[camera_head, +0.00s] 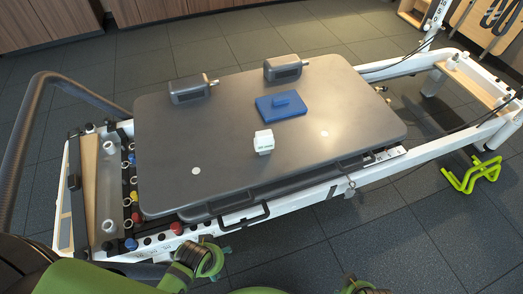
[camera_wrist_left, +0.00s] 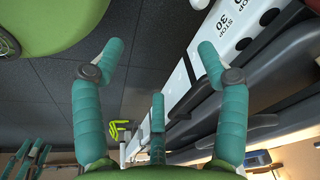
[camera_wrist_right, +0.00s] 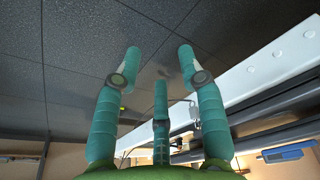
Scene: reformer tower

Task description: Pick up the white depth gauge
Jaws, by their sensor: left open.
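The white depth gauge (camera_head: 263,141) is a small white block standing on the grey carriage top (camera_head: 240,170), in front of a blue block. Neither gripper touches it. My left gripper (camera_head: 203,258) is below and left of it in the head view, beside the near rail, with teal fingers. In the left wrist view its fingers (camera_wrist_left: 160,60) are spread and empty. My right gripper shows only partly at the bottom edge of the head view. In the right wrist view its fingers (camera_wrist_right: 158,65) are spread with nothing between them. I cannot make out the white gauge in either wrist view.
Two dark shoulder rests (camera_head: 190,87) stand at the carriage's far side. The white near rail (camera_head: 315,203) and a black handle (camera_head: 243,219) lie between my grippers and the carriage top.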

